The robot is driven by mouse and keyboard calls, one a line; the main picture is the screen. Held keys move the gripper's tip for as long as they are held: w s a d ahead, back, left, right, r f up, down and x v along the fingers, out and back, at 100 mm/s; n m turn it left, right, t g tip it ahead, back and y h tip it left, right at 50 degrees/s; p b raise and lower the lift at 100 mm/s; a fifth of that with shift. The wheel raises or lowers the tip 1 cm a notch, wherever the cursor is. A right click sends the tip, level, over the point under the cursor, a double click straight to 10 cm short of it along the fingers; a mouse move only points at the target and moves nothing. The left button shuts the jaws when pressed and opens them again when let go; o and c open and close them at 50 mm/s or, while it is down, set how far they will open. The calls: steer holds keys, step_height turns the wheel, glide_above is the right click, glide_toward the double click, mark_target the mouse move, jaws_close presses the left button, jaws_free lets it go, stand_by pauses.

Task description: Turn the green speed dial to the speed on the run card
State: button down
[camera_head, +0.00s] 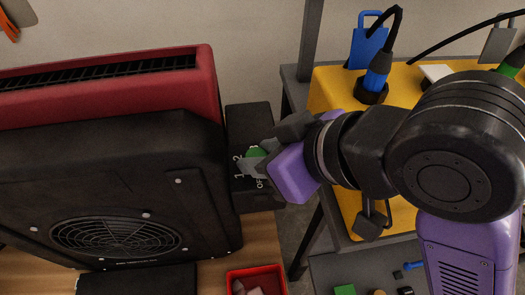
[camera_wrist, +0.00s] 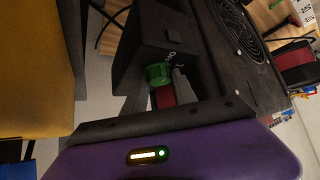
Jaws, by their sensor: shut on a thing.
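The green speed dial (camera_head: 256,152) sits on a black control box (camera_head: 250,116) at the right side of the black and red machine. It also shows in the wrist view (camera_wrist: 158,73), between the two grey fingers. My gripper (camera_head: 257,163) is shut on the dial; its fingers (camera_wrist: 159,92) lie on either side of it. White marks "1", "2" and part of "OFF" show beside the dial in the head view. Which mark the dial points to is hidden by the fingers. I cannot identify the run card for certain.
The black and red machine (camera_head: 110,150) fills the left, with a round grille. A yellow case (camera_head: 325,92) with blue and green plugs stands on a grey cart at right. A red bin (camera_head: 257,272) lies below the control box. In the wrist view, a white marked card (camera_wrist: 307,10) shows top right.

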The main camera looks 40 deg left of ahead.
steer(key=m+t+p, duration=0.2)
steer(key=p, duration=0.1)
steer(key=shift+s+r+m, duration=0.2)
steer(key=shift+s+m, duration=0.05)
steer(key=shift+m, duration=0.05)
steer(key=m+t+h+p, duration=0.1)
steer(key=m+p, duration=0.1)
steer(key=shift+s+a+m+t, duration=0.1)
steer(key=shift+m+t, duration=0.2)
steer(key=shift+f+m+t+p, duration=0.15)
steer(key=shift+m+t+p, duration=0.25)
steer(key=shift+m+t, duration=0.1)
steer(key=shift+h, duration=0.3)
steer(key=c, duration=1)
jaws_free()
steer(key=shift+f+b, duration=0.15)
steer(key=shift+b, duration=0.15)
